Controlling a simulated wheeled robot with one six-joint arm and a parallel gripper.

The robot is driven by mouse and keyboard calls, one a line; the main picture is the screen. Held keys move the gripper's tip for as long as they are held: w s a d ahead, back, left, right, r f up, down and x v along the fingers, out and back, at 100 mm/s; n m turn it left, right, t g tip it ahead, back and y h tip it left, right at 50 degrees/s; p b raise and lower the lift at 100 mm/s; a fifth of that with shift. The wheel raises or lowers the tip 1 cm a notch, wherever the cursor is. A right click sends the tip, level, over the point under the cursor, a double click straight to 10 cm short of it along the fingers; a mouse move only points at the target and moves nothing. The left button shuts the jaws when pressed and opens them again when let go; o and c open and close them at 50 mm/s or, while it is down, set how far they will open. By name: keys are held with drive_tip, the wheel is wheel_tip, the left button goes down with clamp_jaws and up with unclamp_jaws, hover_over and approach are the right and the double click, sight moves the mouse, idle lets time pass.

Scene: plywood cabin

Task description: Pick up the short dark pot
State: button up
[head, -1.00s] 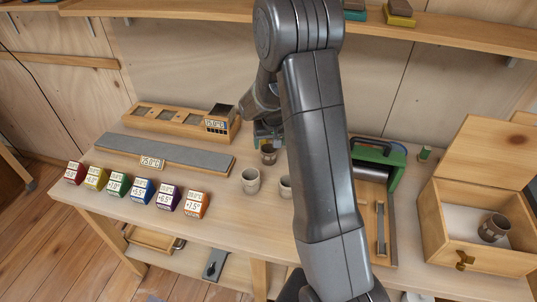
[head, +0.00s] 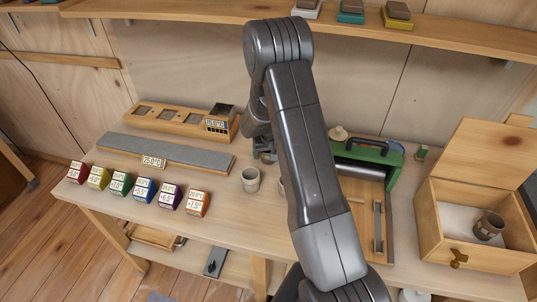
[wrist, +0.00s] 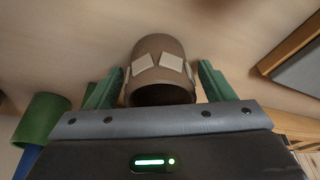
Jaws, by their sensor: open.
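In the wrist view, a brown-grey pot (wrist: 158,60) with pale square patches shows between the two green fingers of my gripper (wrist: 159,84). The fingers are open, one on each side of it, with a visible gap at least on the right. In the head view, my gripper (head: 265,153) is low over the bench behind the light pot, mostly covered by my arm. The short dark pot is hidden there. A light grey pot (head: 250,180) stands upright in front of my gripper. Another pot (head: 282,187) shows only as a sliver beside my arm.
Several coloured blocks (head: 143,189) line the left front of the bench. A grey strip (head: 165,153) and wooden rack (head: 180,121) lie behind them. A green roller press (head: 367,160) stands right of my arm. An open wooden box (head: 462,255) holds a brown pot (head: 488,226).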

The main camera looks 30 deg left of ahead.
drive_tip(key=shift+c, duration=0.2)
drive_tip(key=c, duration=1.1)
